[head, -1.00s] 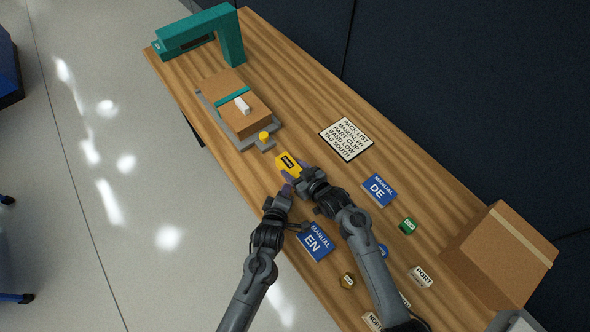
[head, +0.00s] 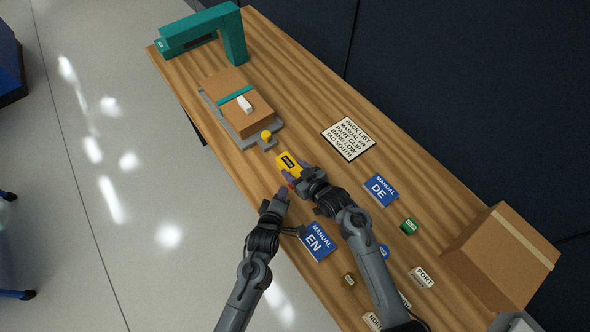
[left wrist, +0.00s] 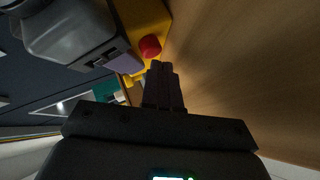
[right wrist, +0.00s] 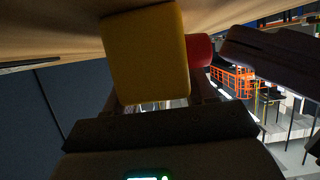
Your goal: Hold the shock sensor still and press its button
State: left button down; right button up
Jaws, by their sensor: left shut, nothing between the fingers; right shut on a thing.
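The shock sensor (head: 288,163) is a yellow block with a dark label on top. It also shows large in the right wrist view (right wrist: 146,55). Its red button (left wrist: 150,46) sticks out of one side and shows in the right wrist view too (right wrist: 200,50). My right gripper (head: 297,177) is shut on the sensor. My left gripper (head: 282,192) is shut and empty, just below the sensor in the head view. In the left wrist view its closed fingertips (left wrist: 160,70) are close to the red button; I cannot tell whether they touch it.
A blue EN manual (head: 317,242) lies below the grippers and a blue DE manual (head: 381,190) to the right. A brown box on a grey tray (head: 262,143) and a teal arch (head: 236,45) stand further up. A pack list (head: 348,138) lies right; a carton (head: 500,257) stands lower right.

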pick_arm(q)
jog(key=shift+s+a, duration=0.6)
jog(key=shift+a, duration=0.25)
jog(key=shift+s+a, duration=0.55)
jog(key=shift+a, duration=0.25)
jog(key=shift+s+a, duration=0.6)
jog(key=shift+a, duration=0.25)
pick_arm(e)
jog(key=shift+d+f, duration=0.1)
